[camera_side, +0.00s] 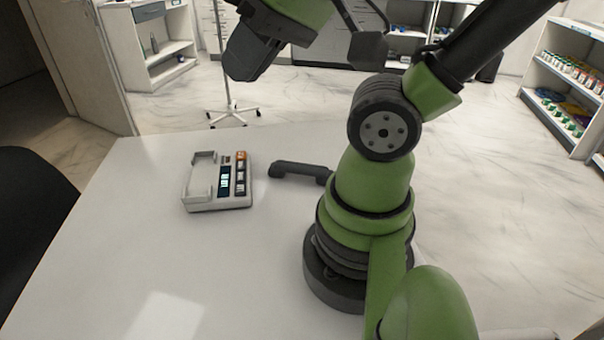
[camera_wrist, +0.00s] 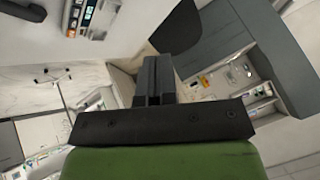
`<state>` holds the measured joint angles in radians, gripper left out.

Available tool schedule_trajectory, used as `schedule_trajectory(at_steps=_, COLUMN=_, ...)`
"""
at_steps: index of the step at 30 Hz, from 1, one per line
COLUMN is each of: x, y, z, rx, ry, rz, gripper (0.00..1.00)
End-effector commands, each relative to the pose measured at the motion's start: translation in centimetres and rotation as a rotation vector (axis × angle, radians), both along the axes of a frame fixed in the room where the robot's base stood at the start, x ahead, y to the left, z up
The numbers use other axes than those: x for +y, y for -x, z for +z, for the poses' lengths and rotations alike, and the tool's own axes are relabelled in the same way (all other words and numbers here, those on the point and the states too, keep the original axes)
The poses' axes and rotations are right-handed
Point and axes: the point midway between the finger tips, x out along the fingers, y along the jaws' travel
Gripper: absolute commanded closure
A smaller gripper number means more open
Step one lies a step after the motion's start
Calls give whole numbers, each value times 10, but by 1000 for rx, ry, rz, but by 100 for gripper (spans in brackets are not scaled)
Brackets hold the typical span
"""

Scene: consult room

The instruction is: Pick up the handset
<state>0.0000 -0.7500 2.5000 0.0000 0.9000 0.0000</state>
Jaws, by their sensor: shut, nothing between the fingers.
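The dark grey handset (camera_side: 300,171) lies on the white table, right of the phone base and close to my arm's base; its right end is partly hidden by my arm. The pale phone base (camera_side: 203,197) has an empty cradle and a lit display. In the wrist view the phone base (camera_wrist: 92,15) is at the top edge, and a dark curved piece that looks like the handset (camera_wrist: 22,9) is cut off at the top left. My gripper (camera_side: 240,72) is high above the table's far edge, empty and apart from the handset. Its shut fingers show in the wrist view (camera_wrist: 154,70).
The white table (camera_side: 120,240) is clear left of and in front of the phone base. A black chair (camera_side: 30,215) stands at the left edge. A wheeled stand (camera_side: 228,95), a left shelf (camera_side: 150,50) and a right shelf with bottles (camera_side: 565,90) stand beyond the table.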

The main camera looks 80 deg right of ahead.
Motion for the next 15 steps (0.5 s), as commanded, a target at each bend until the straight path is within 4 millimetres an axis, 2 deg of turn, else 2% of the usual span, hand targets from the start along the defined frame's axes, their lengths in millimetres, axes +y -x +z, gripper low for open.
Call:
schedule_trajectory(at_steps=2, x=0, y=0, z=0, rx=0, ry=0, rz=0, gripper=100)
schedule_trajectory(at_steps=10, x=0, y=0, z=0, rx=0, ry=0, rz=0, gripper=38)
schedule_trajectory(at_steps=15, x=0, y=0, z=0, rx=0, ry=0, rz=0, gripper=36)
